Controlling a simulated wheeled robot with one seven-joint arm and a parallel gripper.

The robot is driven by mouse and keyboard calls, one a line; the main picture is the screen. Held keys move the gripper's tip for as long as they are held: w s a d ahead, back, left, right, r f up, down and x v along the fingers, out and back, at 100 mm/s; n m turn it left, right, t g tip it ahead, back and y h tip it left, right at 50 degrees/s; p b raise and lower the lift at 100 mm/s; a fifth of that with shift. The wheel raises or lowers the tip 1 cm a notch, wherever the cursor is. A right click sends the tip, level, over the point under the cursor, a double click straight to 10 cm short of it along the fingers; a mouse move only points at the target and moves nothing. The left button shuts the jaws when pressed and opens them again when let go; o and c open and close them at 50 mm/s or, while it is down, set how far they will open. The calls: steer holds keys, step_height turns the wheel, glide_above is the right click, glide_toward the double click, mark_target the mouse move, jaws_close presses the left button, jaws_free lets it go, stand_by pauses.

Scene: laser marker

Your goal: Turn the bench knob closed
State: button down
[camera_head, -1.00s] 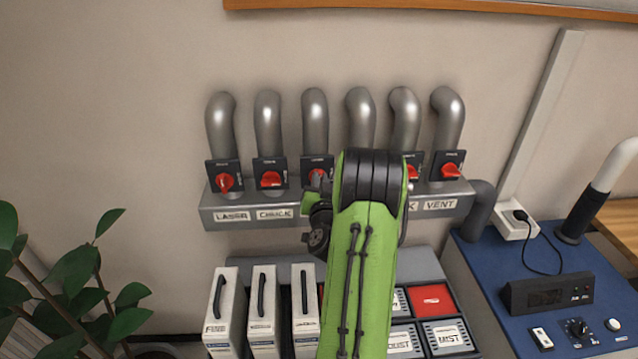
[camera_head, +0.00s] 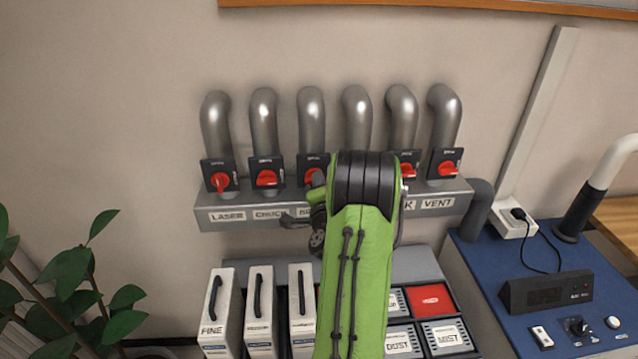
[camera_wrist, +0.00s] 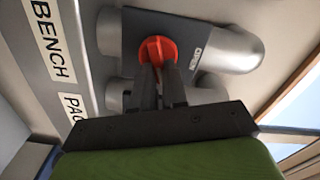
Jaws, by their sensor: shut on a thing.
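The bench knob (camera_wrist: 158,47) is a red dial on a dark plate in the wrist view, beside the white BENCH label (camera_wrist: 50,42). My gripper (camera_wrist: 161,68) has its dark fingers closed on this knob. The fingers cover part of the knob, so its exact angle is hard to read. In the head view my green arm (camera_head: 360,270) hides the bench knob and the fingertips.
Other red knobs, such as the laser knob (camera_head: 220,181) and the vent knob (camera_head: 447,168), sit along the grey labelled rail (camera_head: 245,215) under metal pipes. White handled boxes (camera_head: 260,310) stand below. A blue bench (camera_head: 490,255) is right, a plant (camera_head: 75,265) left.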

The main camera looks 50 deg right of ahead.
steer(key=shift+s+f+m, duration=0.1)
steer(key=shift+f+m, duration=0.05)
steer(key=shift+m, duration=0.85)
steer(key=shift+f+m, duration=0.15)
steer(key=shift+m, duration=0.85)
steer(key=c, duration=1.2)
jaws_free()
steer(key=shift+o, duration=0.2)
